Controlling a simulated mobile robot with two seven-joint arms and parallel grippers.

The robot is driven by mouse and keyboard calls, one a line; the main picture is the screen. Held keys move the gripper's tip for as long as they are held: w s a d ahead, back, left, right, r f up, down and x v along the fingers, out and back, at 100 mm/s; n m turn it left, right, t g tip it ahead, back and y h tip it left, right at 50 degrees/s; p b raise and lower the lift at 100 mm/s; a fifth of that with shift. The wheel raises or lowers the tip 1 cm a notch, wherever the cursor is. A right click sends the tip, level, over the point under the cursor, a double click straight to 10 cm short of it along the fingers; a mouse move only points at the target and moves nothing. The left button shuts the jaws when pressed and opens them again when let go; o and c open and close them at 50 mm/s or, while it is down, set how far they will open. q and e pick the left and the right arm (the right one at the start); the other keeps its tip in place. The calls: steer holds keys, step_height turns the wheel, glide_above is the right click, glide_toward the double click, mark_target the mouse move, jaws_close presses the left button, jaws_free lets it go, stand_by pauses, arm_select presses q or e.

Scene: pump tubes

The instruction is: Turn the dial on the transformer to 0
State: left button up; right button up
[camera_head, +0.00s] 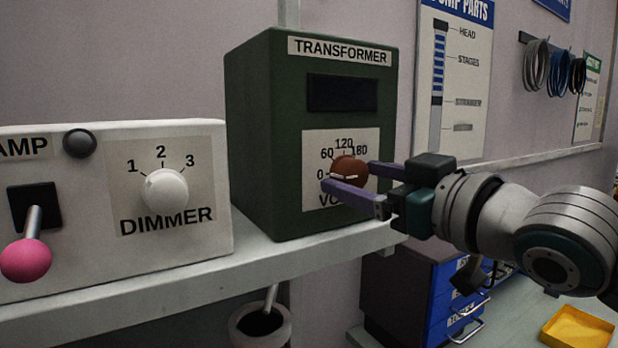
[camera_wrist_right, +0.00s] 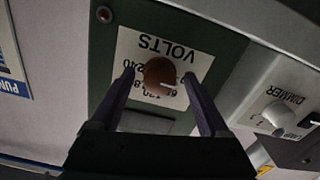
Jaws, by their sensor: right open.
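The green transformer (camera_head: 250,140) stands on the shelf, with a dark, blank display (camera_head: 342,93) above its volts dial. The dial (camera_head: 349,166) is a round reddish-brown knob with a white pointer line, which lies toward the low-number side; its exact reading is unclear. My right gripper (camera_head: 348,177) is open, with its two purple fingers reaching to either side of the knob. In the right wrist view, the knob (camera_wrist_right: 157,74) sits between the fingertips (camera_wrist_right: 158,73), with small visible gaps and no clear contact. One finger covers part of the scale. My left gripper is not in view.
The white lamp box (camera_head: 75,225) with its dimmer knob (camera_head: 166,190) and pink-tipped switch (camera_head: 26,259) stands left of the transformer on the shelf (camera_head: 180,278). Blue drawers (camera_head: 445,305) and a yellow tray (camera_head: 578,328) are lower right. Cable coils (camera_head: 537,66) hang behind.

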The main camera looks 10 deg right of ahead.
steer(key=shift+s+d+f+b, duration=0.2)
steer(key=shift+s+b, duration=0.15)
steer(key=shift+s, duration=0.15)
steer(key=b+v, duration=0.3)
steer(key=v, duration=0.6)
steer(key=shift+r+b, duration=0.25)
steer(key=shift+b, duration=0.15)
